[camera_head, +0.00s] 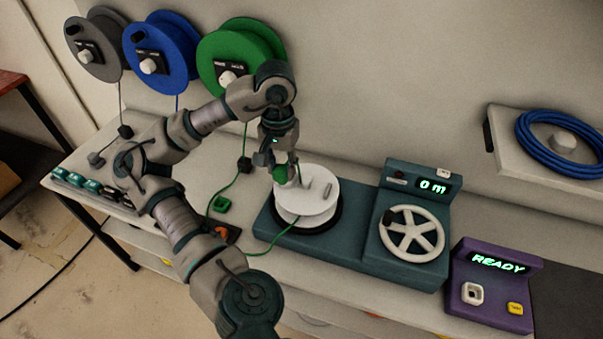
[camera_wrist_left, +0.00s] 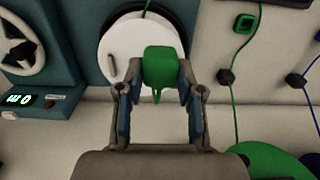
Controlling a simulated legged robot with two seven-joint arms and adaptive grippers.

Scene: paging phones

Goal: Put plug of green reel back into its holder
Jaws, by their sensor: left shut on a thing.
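My left gripper (camera_head: 285,168) is shut on the green plug (camera_head: 280,175), above the white spool (camera_head: 316,203) of the teal machine. In the left wrist view the green plug (camera_wrist_left: 160,66) sits between the fingertips (camera_wrist_left: 158,84), in front of the white disc. The green reel (camera_head: 232,55) hangs on the wall; its cable runs down past a black block (camera_head: 245,164). A small green holder-like piece (camera_head: 221,204) lies on the bench; it also shows in the left wrist view (camera_wrist_left: 245,23). My right gripper is not in view.
Blue (camera_head: 160,55) and grey (camera_head: 95,48) reels hang at the left. A teal unit with a handwheel (camera_head: 411,233) reads 0 m. A purple box (camera_head: 490,285) reads READY. A blue coil (camera_head: 560,142) sits on a panel at right. My arm covers part of the bench.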

